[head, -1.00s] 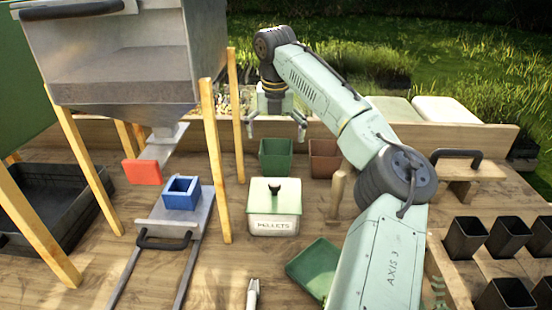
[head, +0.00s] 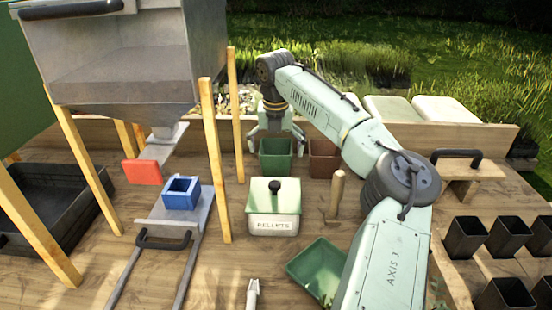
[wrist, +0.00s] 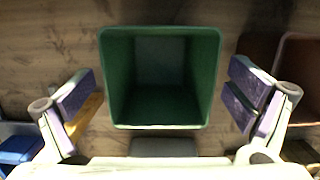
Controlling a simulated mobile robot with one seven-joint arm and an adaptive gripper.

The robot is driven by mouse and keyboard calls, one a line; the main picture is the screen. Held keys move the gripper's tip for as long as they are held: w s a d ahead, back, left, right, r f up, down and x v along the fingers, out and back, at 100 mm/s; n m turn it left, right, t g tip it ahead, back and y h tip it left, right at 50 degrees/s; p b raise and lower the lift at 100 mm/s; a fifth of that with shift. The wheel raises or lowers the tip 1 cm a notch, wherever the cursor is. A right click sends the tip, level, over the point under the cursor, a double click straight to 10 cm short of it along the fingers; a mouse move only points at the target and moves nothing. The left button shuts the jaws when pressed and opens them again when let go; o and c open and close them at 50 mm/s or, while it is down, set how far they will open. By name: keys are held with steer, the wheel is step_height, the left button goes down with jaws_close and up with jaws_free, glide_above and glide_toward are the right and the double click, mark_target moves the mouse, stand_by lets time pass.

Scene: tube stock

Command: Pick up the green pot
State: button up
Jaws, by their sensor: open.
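The green pot (head: 276,158) is a square, open-topped, empty pot standing upright on the wooden table near the back. My gripper (head: 276,143) is open directly above it, seen in the head view. In the wrist view the pot (wrist: 160,127) lies between the two purple-padded fingers of my gripper (wrist: 159,103), with a gap on each side. No contact shows. How far the fingertips are above or beside the rim is hard to tell.
A brown pot (head: 323,166) stands close on the right of the green pot. The pellets box (head: 273,222) with a black knob is in front. A hopper (head: 130,70) on wooden posts stands at left. A wooden-handled tool (head: 337,190) and green tray (head: 318,268) are nearer.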

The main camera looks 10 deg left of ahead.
steer(key=shift+f, duration=0.15)
steer(key=c, duration=1.2)
